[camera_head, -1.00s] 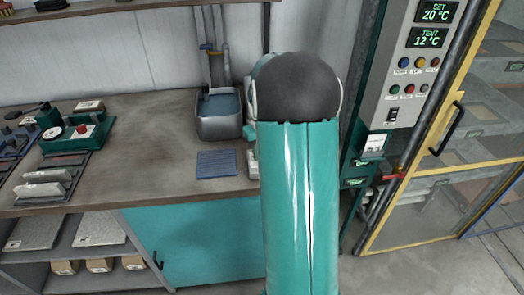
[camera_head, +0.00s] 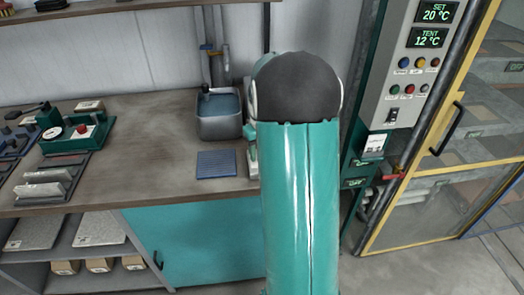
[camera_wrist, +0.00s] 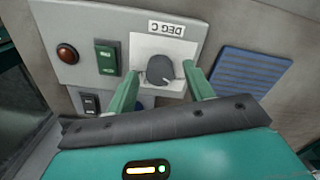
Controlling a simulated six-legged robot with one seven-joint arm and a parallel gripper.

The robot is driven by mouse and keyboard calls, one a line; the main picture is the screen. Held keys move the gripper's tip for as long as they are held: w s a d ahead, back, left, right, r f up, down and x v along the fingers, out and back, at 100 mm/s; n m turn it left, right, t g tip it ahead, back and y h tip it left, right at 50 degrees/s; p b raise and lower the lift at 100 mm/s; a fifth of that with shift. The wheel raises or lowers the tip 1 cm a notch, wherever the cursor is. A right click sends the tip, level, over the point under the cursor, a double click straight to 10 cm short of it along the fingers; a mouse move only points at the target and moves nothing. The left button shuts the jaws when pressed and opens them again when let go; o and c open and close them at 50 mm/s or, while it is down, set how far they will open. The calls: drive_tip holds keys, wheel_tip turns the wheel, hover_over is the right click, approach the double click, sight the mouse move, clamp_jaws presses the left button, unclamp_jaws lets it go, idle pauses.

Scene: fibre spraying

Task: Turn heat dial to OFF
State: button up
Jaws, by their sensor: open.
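The heat dial (camera_wrist: 161,70) is a dark grey round knob on a white square plate, seen in the wrist view. A label reading DEG C (camera_wrist: 172,28) shows upside down at the plate's edge. My gripper (camera_wrist: 157,82) is open, with one green finger to each side of the dial. I cannot tell whether the fingers touch it. In the head view my own arm hides the dial and most of the gripper.
The dial's grey panel also bears a red-brown button (camera_wrist: 68,53), a green switch (camera_wrist: 106,57) and a black switch (camera_wrist: 90,103). A blue ribbed mat (camera_wrist: 249,77) lies beside the panel. In the head view a grey basin (camera_head: 219,127) stands on the bench (camera_head: 150,110).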

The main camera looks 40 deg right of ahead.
wheel_tip(320, 180, up, 14)
drive_tip(key=shift+f, duration=0.2)
drive_tip(key=shift+a, duration=0.15)
idle(0.5)
drive_tip(key=s+a+r+n+t, duration=0.1)
drive_tip(key=s+a+r, duration=0.15)
drive_tip(key=a, duration=0.55)
drive_tip(key=s+a+r+t, duration=0.1)
drive_tip(key=s+a+r, duration=0.15)
drive_tip(key=a, duration=0.65)
drive_tip(key=s+a+f+n+t, duration=0.1)
drive_tip(key=s+a+f+t, duration=0.1)
drive_tip(key=s+a, duration=0.9)
drive_tip(key=a+t, duration=0.1)
drive_tip(key=a, duration=0.2)
drive_tip(key=shift+s+f+t, duration=0.3)
drive_tip(key=shift+s+f, duration=0.05)
drive_tip(key=shift+s, duration=0.05)
